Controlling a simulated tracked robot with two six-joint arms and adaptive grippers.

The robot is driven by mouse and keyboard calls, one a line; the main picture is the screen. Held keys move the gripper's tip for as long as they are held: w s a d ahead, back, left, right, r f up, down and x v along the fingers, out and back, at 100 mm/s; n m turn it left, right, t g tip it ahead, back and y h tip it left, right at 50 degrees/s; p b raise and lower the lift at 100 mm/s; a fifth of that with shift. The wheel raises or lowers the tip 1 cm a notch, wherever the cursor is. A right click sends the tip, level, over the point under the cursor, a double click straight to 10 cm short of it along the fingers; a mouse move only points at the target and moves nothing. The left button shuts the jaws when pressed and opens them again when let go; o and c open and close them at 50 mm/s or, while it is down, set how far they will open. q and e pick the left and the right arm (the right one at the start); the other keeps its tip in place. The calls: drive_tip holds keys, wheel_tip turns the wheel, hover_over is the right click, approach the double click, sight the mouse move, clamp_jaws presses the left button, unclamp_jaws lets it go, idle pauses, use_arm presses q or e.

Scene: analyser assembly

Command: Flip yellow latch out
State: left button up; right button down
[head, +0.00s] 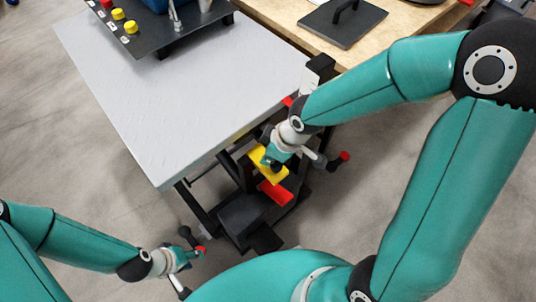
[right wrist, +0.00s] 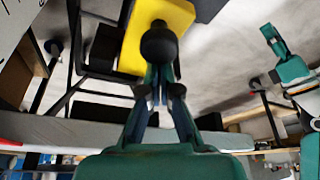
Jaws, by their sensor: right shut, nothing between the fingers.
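The yellow latch (head: 268,172) sits at the near end of the lift table's frame, just above a red pedal (head: 275,193). In the right wrist view the latch (right wrist: 172,22) is a flat yellow plate. A round black knob (right wrist: 158,44) shows in front of the plate and hides part of it. My right gripper (head: 273,162) is at the latch and covers part of it. In the right wrist view its fingers (right wrist: 158,88) are together and empty, close to the knob; contact is unclear. My left gripper (head: 190,250) is low at the left, away from the latch.
The grey lift table top (head: 175,90) is above and left of the latch and carries a dark panel (head: 155,35) with yellow and red knobs. A red-tipped lever (head: 344,157) stands right of my right gripper. A wooden bench (head: 290,15) is behind. Floor at left is clear.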

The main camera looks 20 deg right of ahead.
drive_tip(key=shift+s+d, duration=0.1)
drive_tip(key=shift+s, duration=0.15)
drive_tip(key=p+v, duration=0.8)
drive_tip(key=shift+w+r, duration=0.25)
drive_tip(key=shift+s+d+r+p, duration=0.15)
drive_tip(key=shift+s+r+p, duration=0.05)
drive_tip(key=shift+r+p, duration=0.45)
drive_tip(key=s+a+f+m+g+p, duration=0.1)
drive_tip(key=s+a+f+m+p, duration=0.1)
drive_tip(key=f, duration=0.6)
drive_tip(key=s+a+f+m+g+y+p, duration=0.1)
drive_tip(key=s+a+f+m, duration=0.2)
drive_tip(key=s+f+m, duration=0.4)
drive_tip(key=shift+s+a+f+m+p, duration=0.2)
drive_tip(key=shift+a+f+m+p, duration=0.25)
drive_tip(key=shift+m, duration=0.65)
